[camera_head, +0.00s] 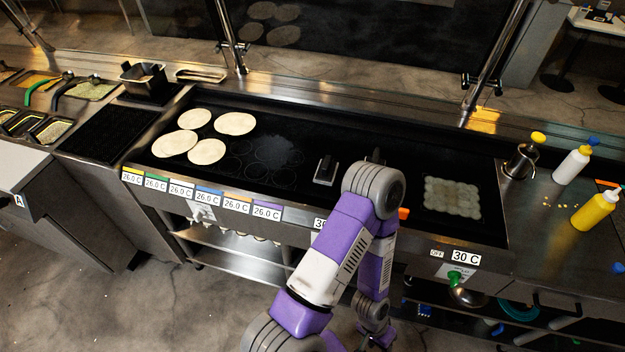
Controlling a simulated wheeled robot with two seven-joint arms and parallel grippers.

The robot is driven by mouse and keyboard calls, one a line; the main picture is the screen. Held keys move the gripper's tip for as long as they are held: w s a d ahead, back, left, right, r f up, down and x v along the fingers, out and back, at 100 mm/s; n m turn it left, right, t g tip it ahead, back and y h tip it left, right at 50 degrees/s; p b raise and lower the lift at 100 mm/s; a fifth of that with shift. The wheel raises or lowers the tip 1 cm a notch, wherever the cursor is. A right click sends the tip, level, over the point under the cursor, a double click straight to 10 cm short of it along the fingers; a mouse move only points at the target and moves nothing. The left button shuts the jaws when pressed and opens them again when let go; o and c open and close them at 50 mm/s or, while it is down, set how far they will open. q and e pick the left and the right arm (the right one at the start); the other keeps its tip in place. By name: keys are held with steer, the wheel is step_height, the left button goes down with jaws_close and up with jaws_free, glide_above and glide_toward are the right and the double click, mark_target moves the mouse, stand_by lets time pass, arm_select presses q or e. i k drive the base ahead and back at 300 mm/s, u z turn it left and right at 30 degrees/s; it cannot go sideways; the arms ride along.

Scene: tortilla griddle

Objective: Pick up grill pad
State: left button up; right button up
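What looks like the grill pad (325,171), a small pale grey block with an upright black handle, rests on the black griddle (300,190) near its middle front. One of my purple and white arms rises from the bottom centre, and its grey elbow joint stands just right of the pad in the picture. The rest of that arm bends back down in front of the griddle. No gripper fingers can be made out, and nothing is seen holding the pad. My other arm does not show.
Several tortillas (206,151) lie on the griddle's left part. A pale block of rounded pieces (452,198) lies on its right part. A dark item (376,156) is partly hidden behind my elbow. Bottles (572,165) and a metal jug (521,162) stand at the right.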

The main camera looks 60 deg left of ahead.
mark_target(327, 169)
steer(key=z, duration=0.3)
steer(key=k, duration=0.2)
steer(key=u, duration=1.05)
